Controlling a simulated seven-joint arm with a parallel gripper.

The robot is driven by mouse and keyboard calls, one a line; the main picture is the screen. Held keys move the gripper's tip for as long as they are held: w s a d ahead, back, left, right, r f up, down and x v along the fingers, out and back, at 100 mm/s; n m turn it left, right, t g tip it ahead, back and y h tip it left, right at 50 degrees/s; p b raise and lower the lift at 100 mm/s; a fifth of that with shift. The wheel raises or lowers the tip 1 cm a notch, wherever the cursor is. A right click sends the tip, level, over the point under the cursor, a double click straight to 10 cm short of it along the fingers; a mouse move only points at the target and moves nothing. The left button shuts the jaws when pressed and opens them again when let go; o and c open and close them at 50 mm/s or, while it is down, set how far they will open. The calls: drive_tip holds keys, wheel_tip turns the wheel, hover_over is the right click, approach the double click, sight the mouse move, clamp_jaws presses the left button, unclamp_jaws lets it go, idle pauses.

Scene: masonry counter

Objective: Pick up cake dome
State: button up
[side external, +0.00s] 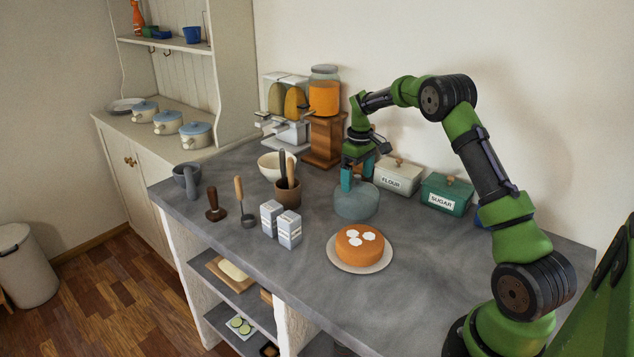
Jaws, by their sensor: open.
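The cake dome (357,205) is a translucent blue-grey dome standing on the grey counter, behind and a little left of the cake. My gripper (357,183) points down from above with its teal fingers at the dome's top. It is open. The fingers overlap the top of the dome in the picture, and I cannot tell whether they touch it or sit around a knob. The dome's knob is hidden by the fingers. An orange-brown cake (351,244) with white dollops sits uncovered on a pale plate (343,269) in front of the dome.
A white flour tin (394,180) and a green sugar tin (440,198) stand behind and right of the dome. A utensil crock (287,195), two cartons (288,230) and a white bowl (270,166) stand to the left. The counter (440,270) is clear right of the cake.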

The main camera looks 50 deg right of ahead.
drive_tip(key=shift+f, duration=0.35)
drive_tip(key=shift+c, duration=0.5)
